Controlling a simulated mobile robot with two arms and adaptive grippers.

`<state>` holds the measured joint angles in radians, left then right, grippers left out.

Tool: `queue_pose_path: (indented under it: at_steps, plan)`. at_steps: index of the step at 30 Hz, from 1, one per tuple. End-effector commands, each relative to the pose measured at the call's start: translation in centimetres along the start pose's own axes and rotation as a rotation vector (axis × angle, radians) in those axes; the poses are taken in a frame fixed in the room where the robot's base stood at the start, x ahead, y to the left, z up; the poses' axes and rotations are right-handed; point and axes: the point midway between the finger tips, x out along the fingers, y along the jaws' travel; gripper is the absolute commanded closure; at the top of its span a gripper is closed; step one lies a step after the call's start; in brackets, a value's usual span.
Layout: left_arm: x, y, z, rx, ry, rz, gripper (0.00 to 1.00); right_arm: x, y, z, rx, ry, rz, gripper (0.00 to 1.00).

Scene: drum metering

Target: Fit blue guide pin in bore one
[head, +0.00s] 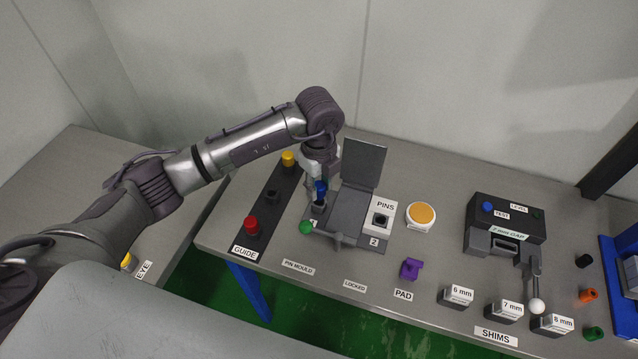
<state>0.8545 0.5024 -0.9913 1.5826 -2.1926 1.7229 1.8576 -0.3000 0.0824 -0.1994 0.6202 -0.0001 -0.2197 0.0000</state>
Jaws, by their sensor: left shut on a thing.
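The blue guide pin (320,188) is upright under my left gripper (320,177), which is shut on it. My left arm reaches in from the left, and the gripper points down over the pin mould (350,204). The pin's lower end is at the dark block of bore one (319,205), at the mould's left side. I cannot tell whether the tip is inside the bore or just above it. The bore two block (380,219), with a white PINS plate, stands to the right with a dark hole. My right gripper is not in view.
The raised grey lid (363,164) stands behind the mould. A green ball knob (306,227) is at its front left. The GUIDE strip (268,205) with red and yellow pieces lies left. A round orange pad (421,215) and purple piece (410,268) are right.

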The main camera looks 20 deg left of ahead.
Motion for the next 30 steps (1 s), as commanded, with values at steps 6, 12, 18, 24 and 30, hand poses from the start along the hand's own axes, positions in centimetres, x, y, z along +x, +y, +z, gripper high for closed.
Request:
queue_pose_path:
  at_steps: [6,12,18,24,30]
  plan:
    - [0.0,0.0,0.1,0.000,0.000,0.000,1.00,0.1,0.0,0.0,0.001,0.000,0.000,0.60]
    - [0.0,0.0,0.0,0.000,0.000,0.000,1.00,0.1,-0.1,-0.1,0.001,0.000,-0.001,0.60]
    - [0.3,0.0,0.0,0.000,0.000,0.000,1.00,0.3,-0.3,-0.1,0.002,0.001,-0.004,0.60]
    - [0.8,0.0,0.0,0.000,0.000,0.000,1.00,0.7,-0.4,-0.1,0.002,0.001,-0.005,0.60]
    - [1.3,0.0,0.0,0.000,0.000,0.000,1.00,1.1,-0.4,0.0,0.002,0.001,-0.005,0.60]
